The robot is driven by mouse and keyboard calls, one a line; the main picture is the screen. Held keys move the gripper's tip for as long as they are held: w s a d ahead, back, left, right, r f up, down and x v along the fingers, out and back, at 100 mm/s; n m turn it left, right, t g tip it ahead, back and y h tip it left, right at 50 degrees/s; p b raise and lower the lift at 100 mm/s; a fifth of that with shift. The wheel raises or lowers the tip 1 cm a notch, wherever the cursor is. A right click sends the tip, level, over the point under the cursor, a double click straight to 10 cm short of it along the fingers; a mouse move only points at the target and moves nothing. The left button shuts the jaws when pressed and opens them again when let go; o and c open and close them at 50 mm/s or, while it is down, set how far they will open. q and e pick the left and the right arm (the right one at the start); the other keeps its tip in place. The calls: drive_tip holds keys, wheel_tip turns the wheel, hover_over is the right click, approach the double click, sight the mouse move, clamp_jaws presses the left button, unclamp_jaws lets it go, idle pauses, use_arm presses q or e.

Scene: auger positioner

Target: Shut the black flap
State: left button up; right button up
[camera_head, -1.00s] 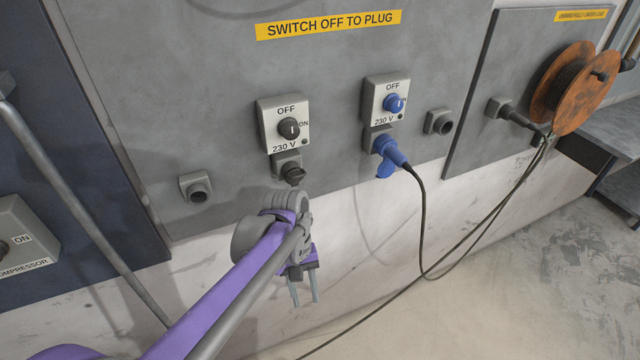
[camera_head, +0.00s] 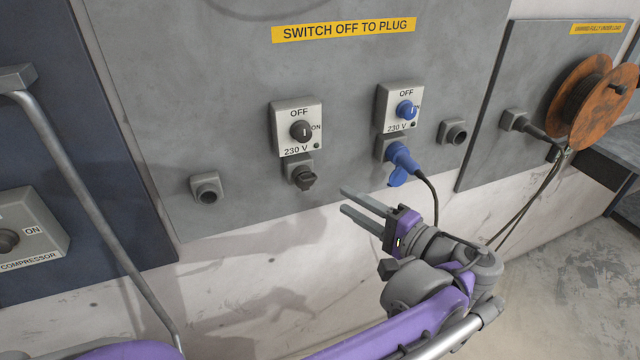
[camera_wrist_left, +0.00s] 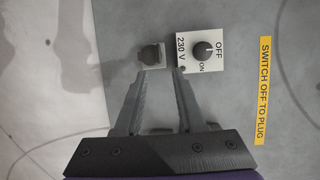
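The black flap (camera_head: 306,182) juts from the lower front of the grey socket (camera_head: 298,165) below the left 230 V switch. How far it stands from the socket mouth is hard to tell. In the left wrist view the dark flap (camera_wrist_left: 149,55) shows just past the fingertips. My left gripper (camera_head: 343,200) is open and empty, right of and slightly below the flap, apart from it, its fingers pointing left. It also shows in the left wrist view (camera_wrist_left: 158,76), its two fingers spread. My right gripper is in no view.
The left switch (camera_head: 299,128) has a black knob. To the right, a blue plug (camera_head: 402,156) with a hanging cable sits below a blue-knobbed switch (camera_head: 402,107). Grey outlets stand left (camera_head: 206,187) and right (camera_head: 453,131). A handrail (camera_head: 95,205) runs at left.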

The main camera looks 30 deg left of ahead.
sight(307, 184)
use_arm(q)
drive_tip(key=x, duration=1)
drive_tip(key=shift+f, duration=0.1)
clamp_jaws()
